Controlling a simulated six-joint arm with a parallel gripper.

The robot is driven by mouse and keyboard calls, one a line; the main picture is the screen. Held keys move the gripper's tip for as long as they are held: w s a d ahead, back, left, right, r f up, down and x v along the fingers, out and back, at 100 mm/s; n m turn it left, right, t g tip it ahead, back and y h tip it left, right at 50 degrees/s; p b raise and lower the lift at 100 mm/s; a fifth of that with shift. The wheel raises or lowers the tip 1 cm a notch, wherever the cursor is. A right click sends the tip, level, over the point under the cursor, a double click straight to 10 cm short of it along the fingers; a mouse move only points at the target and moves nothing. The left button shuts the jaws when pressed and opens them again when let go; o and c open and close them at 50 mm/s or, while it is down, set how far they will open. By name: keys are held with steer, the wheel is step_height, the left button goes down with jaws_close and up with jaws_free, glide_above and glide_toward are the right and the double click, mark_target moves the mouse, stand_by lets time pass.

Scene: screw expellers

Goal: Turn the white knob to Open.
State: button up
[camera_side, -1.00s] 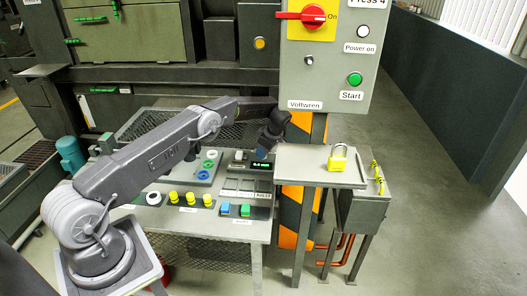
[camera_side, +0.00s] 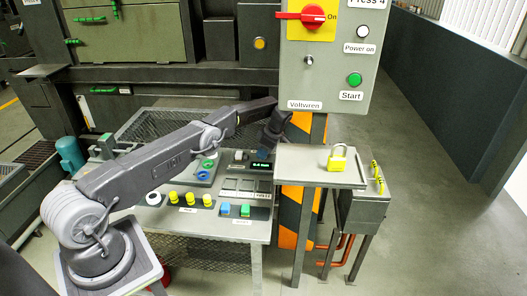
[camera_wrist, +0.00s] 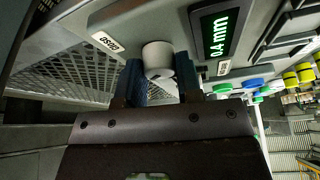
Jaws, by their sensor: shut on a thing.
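The white knob (camera_wrist: 158,57) is a short round cylinder on the grey panel, in the upper middle of the wrist view. My gripper (camera_wrist: 161,80) has its two blue-tipped fingers on either side of the knob and is shut on it. A small white label (camera_wrist: 106,41) is left of the knob, steeply angled and hard to read; another small label (camera_wrist: 224,67) is on the right. In the side view my gripper (camera_side: 263,153) is at the back of the bench panel, next to the small white knob (camera_side: 240,156); the contact is too small to make out there.
A lit green display (camera_wrist: 215,32) is beside the knob. Yellow knobs (camera_side: 190,199) and blue and green buttons (camera_side: 235,210) are nearer the bench front. A shelf with a yellow padlock (camera_side: 337,158) stands to the right, below the grey control box (camera_side: 325,75).

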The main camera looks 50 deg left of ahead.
steer(key=o, duration=0.9)
steer(key=shift+m, duration=0.4)
steer(key=shift+s+m+t+y, duration=0.1)
steer(key=shift+m+t+y, duration=0.25)
steer(key=shift+m, duration=0.65)
steer(key=m+t, duration=0.2)
steer(key=m, duration=0.2)
steer(key=shift+s+m, duration=0.1)
steer(key=shift+m, duration=0.2)
steer(key=m+t, duration=0.1)
steer(key=m, duration=0.2)
steer(key=m+t, duration=0.1)
steer(key=m, duration=0.2)
steer(key=shift+m, duration=0.3)
steer(key=shift+r+m+t+h, duration=0.15)
steer(key=shift+m+t+h, duration=0.2)
steer(key=shift+m+h, duration=0.15)
steer(key=shift+s+d+r+m+t+h, duration=0.15)
steer(key=shift+s+d+r+m, duration=0.2)
steer(key=shift+s+d+r, duration=2.7)
steer(key=shift+s+d+r+m+t+h, duration=0.1)
steer(key=shift+s+d+r+m, duration=0.45)
steer(key=shift+r, duration=4.75)
steer(key=shift+s+d+r+m+t+h, duration=0.15)
steer(key=shift+s+d+r, duration=2.05)
steer(key=shift+r, duration=1.95)
